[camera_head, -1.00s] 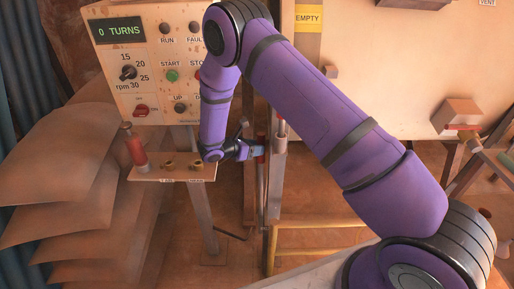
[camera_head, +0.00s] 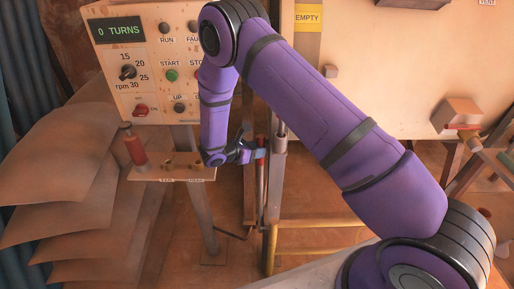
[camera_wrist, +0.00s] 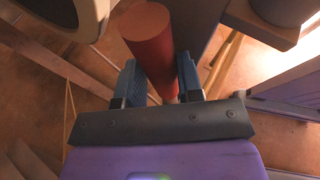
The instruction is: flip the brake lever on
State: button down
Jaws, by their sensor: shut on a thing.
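A red cylindrical handle (camera_wrist: 148,32) stands between my blue finger pads in the wrist view. It also shows as a narrow upright red bar (camera_head: 261,154) beside a grey post in the head view. I take it for the brake lever's grip; no label on it is readable. My gripper (camera_wrist: 158,68) is shut on this handle, with a pad on either side. In the head view my gripper (camera_head: 252,153) reaches it from the left. The lever's lower end and pivot are not clear.
A control panel (camera_head: 148,60) reading 0 TURNS stands at the upper left. Below it is a small shelf (camera_head: 185,174) with a red cylinder (camera_head: 135,148) and brass fittings. A grey post (camera_head: 277,175) is close to the handle. A yellow rail (camera_head: 320,224) lies lower right.

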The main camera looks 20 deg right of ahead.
jog(key=s+a+f+m+t+h, duration=0.1)
jog(key=s+a+f+m, duration=0.1)
jog(key=s, duration=0.9)
jog(key=s+a+f+m+t+h, duration=0.1)
jog(key=s+a, duration=0.4)
jog(key=s, duration=0.7)
jog(key=shift+s+a+f+m+t+h, duration=0.2)
jog(key=shift+a+f+m+t+h, duration=0.1)
jog(key=shift+f+m+h, duration=0.55)
jog(key=shift+f, duration=0.1)
jog(key=c, duration=1.1)
grip_release()
jog(key=shift+s, duration=0.1)
jog(key=shift+o, duration=0.2)
jog(key=v, duration=1)
jog(key=shift+a, duration=0.4)
